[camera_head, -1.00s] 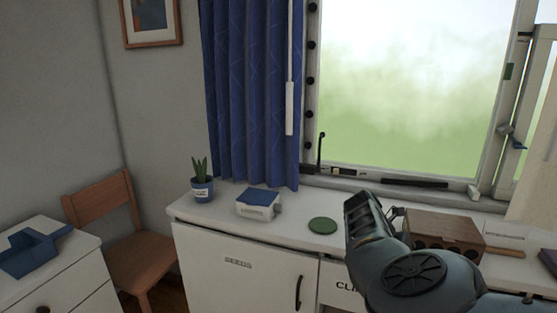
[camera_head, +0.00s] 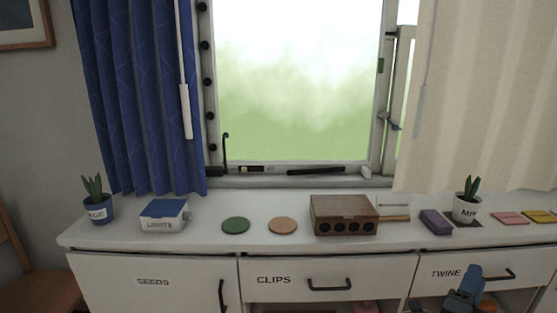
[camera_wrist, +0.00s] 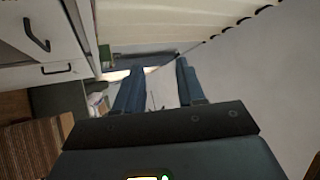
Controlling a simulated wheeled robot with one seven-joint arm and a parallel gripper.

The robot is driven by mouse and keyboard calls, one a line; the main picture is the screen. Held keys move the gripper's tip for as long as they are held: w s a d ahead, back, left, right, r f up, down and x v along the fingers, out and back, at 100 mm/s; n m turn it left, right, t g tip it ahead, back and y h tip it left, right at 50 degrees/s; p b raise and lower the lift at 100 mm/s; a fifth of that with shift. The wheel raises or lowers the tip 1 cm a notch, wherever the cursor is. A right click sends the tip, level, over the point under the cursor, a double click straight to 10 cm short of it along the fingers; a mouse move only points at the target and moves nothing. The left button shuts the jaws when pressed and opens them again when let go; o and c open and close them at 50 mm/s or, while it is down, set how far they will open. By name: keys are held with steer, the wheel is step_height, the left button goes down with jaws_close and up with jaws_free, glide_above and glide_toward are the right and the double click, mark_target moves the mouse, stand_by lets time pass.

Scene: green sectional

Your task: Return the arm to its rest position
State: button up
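In the wrist view my gripper (camera_wrist: 160,68) has its two blue-grey fingers apart, with nothing held between them. The fingers point along the front of the white cabinet (camera_wrist: 45,75), whose drawers and dark handles show at the upper left. In the head view a small blue-grey shape at the bottom right, in front of the TWINE drawer (camera_head: 446,272), looks like part of my arm. The rest of my arm is out of that view.
The white counter (camera_head: 330,245) carries a SAGE pot (camera_head: 98,212), a LIGHTS box (camera_head: 163,222), green (camera_head: 236,225) and tan (camera_head: 283,225) discs, a brown wooden box (camera_head: 343,222), a purple block (camera_head: 436,222) and a MINT pot (camera_head: 466,212). A striped rug (camera_wrist: 35,150) shows in the wrist view.

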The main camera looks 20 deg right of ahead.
steer(key=s+a+r+n+t+y, duration=0.2)
steer(key=s+a+n+t+y, duration=0.1)
steer(key=s+a+n+y, duration=0.7)
steer(key=s+a+r+n+t+y, duration=0.2)
steer(key=s+a+n+y, duration=0.9)
steer(key=s+a+n, duration=0.7)
steer(key=s+a+r, duration=0.1)
steer(key=s+a, duration=0.1)
steer(key=a, duration=0.6)
steer(key=shift+r+t, duration=0.25)
steer(key=shift+t, duration=0.15)
